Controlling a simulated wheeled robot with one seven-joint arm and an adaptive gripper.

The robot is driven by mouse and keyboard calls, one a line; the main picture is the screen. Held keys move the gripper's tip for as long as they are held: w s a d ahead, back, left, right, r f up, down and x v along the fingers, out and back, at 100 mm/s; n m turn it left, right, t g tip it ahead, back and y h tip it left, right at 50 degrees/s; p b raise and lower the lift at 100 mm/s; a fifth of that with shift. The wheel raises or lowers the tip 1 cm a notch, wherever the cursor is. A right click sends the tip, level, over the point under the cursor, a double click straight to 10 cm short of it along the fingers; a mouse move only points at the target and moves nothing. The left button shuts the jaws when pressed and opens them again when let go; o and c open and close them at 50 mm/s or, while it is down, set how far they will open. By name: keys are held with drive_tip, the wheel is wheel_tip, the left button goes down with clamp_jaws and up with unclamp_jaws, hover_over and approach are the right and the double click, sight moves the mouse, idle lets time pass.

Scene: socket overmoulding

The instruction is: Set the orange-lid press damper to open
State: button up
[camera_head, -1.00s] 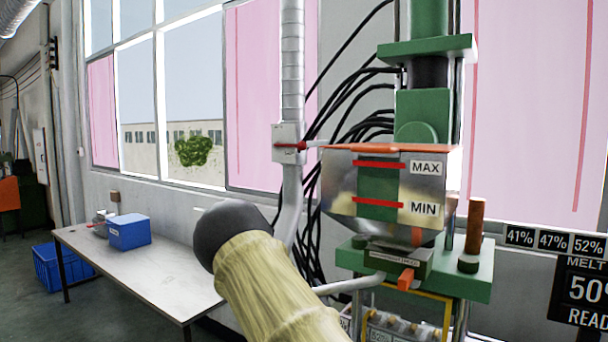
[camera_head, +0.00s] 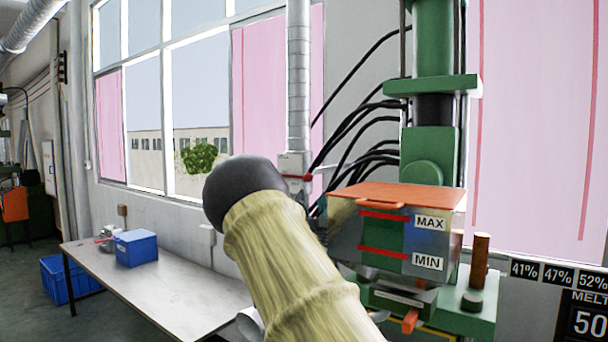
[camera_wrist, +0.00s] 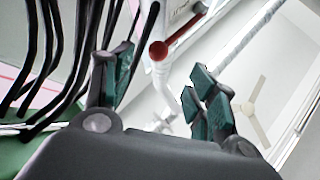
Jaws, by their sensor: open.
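The orange-lid press (camera_head: 412,195) stands right of centre in the head view, its metal hopper marked MAX and MIN. Left of it a grey vertical duct (camera_head: 299,80) carries the damper box (camera_head: 291,162) with a red lever (camera_head: 298,177). My arm covers part of the duct below the box. In the wrist view the red lever (camera_wrist: 185,33) ends in a round red knob (camera_wrist: 158,50). My gripper (camera_wrist: 163,82) is open and empty. The knob appears between the two fingers, towards the top, with no visible contact. My gripper is hidden in the head view.
Black hoses (camera_head: 350,140) hang between duct and press, and run close by the left finger in the wrist view. A grey table (camera_head: 150,285) with a blue bin (camera_head: 135,248) stands at left. A display (camera_head: 585,315) is at right.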

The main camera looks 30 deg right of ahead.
sight(308, 181)
drive_tip(key=p+x, duration=0.5)
drive_tip(key=x, duration=0.5)
drive_tip(key=shift+c, duration=0.5)
